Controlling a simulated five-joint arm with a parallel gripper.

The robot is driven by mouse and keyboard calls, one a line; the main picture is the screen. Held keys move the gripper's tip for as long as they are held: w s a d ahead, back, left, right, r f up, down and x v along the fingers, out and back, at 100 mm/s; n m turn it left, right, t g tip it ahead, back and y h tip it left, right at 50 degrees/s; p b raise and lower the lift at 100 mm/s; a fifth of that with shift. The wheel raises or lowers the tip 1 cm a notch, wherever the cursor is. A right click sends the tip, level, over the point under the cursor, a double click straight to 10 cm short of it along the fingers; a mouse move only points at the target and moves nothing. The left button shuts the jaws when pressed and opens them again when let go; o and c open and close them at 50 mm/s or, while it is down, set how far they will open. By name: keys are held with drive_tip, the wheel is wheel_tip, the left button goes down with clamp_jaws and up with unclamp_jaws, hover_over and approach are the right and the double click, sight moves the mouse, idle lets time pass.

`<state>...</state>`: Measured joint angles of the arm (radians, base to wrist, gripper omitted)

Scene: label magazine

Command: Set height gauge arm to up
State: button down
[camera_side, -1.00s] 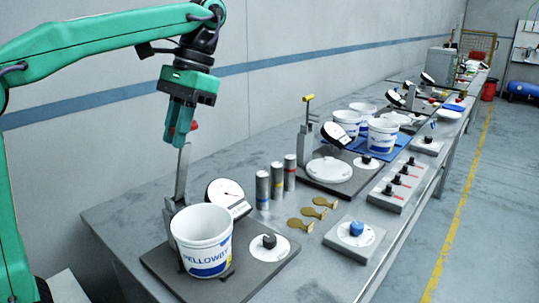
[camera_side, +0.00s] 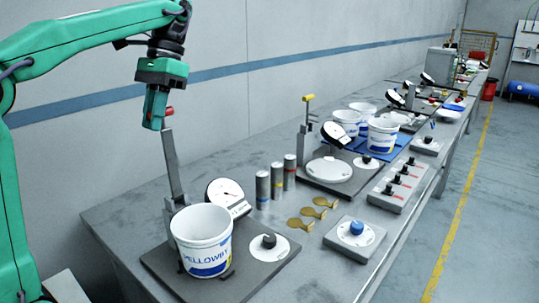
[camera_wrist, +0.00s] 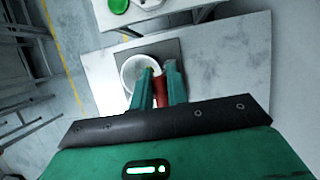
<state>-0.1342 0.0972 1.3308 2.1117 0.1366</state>
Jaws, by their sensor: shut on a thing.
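The height gauge arm (camera_side: 171,165) is a grey bar with a red tip (camera_side: 169,111), on the near gauge station with a dark base plate (camera_side: 225,283). It stands nearly upright, leaning slightly left in the side view. My gripper (camera_side: 154,122) is at its top, with the red tip at the fingers. In the wrist view the red tip (camera_wrist: 160,92) shows between the two fingers of my gripper (camera_wrist: 160,82), which is shut on it. A round white dial (camera_side: 225,194) stands beside the arm. The bar is hidden in the wrist view.
A white Pellowby bucket (camera_side: 202,243) stands on the plate, in front of the arm's foot. A black knob (camera_side: 269,241) is to its right. A second gauge with a yellow-tipped arm (camera_side: 308,98) stands further back.

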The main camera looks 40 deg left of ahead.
drive_tip(key=shift+a, duration=0.25)
drive_tip(key=c, duration=1.4)
unclamp_jaws()
drive_tip(key=shift+o, duration=0.2)
drive_tip(key=shift+d, duration=0.25)
